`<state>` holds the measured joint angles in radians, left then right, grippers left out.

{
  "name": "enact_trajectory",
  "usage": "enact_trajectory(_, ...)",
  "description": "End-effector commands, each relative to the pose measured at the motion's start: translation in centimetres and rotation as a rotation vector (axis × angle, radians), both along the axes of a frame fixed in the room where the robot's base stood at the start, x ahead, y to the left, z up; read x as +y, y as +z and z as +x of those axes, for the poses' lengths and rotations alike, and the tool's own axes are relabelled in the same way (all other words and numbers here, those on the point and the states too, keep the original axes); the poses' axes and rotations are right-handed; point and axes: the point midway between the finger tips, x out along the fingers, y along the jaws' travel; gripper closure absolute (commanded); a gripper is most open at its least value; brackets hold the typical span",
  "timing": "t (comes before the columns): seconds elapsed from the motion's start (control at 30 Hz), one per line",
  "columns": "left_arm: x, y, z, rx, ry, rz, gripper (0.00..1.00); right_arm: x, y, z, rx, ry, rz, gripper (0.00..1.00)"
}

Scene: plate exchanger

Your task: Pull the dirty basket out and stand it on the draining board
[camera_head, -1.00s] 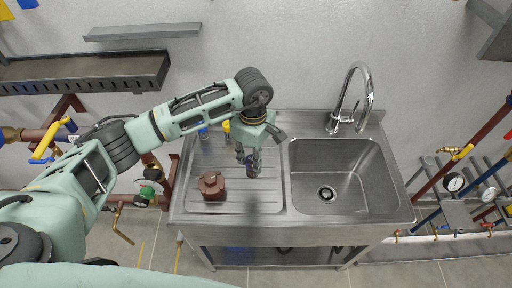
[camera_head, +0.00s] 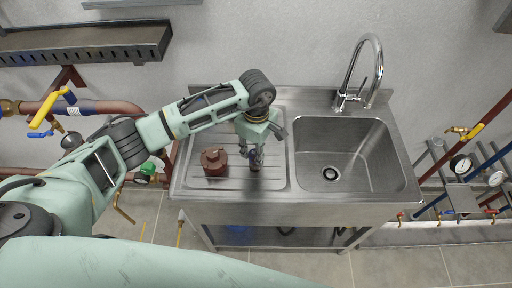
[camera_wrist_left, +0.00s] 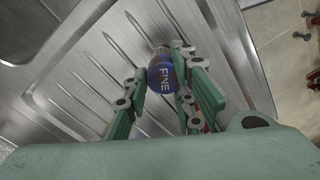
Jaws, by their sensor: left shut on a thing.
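My left gripper (camera_head: 253,157) is over the draining board (camera_head: 270,180), left of the sink bowl. It is shut on a small dark cylinder with a blue band (camera_head: 254,166). In the left wrist view the blue cylinder (camera_wrist_left: 161,73) shows the word FINE, between the fingertips (camera_wrist_left: 158,85). Its lower end is at or just above the ribbed board; I cannot tell if it touches. No mesh or dirt can be made out on it. My right gripper is not in view.
A reddish-brown round housing part (camera_head: 214,162) sits on the board left of the gripper. The sink bowl (camera_head: 345,160) and tap (camera_head: 362,75) are to the right. Pipes with gauges (camera_head: 461,165) stand far right; a pipe with yellow and blue valve handles (camera_head: 45,112) is left.

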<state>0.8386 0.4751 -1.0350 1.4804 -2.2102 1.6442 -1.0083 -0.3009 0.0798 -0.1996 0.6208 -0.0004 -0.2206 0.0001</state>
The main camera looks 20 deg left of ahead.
Motion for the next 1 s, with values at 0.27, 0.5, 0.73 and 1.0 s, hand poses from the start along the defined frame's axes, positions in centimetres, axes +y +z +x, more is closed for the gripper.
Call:
enact_trajectory(0.27, 0.0, 0.0, 0.0, -0.001, 0.000, 0.000, 0.76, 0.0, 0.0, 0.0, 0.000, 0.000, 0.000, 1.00)
enact_trajectory(0.5, 0.0, 0.0, 0.0, -0.001, 0.000, 0.000, 0.55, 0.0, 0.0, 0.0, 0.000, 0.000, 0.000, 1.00)
enact_trajectory(0.73, 0.0, 0.0, 0.0, -0.001, 0.000, 0.000, 0.54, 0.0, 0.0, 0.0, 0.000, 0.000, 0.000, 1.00)
enact_trajectory(1.0, 0.0, 2.0, 0.1, -0.003, 0.000, 0.000, 0.54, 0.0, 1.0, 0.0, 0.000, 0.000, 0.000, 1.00)
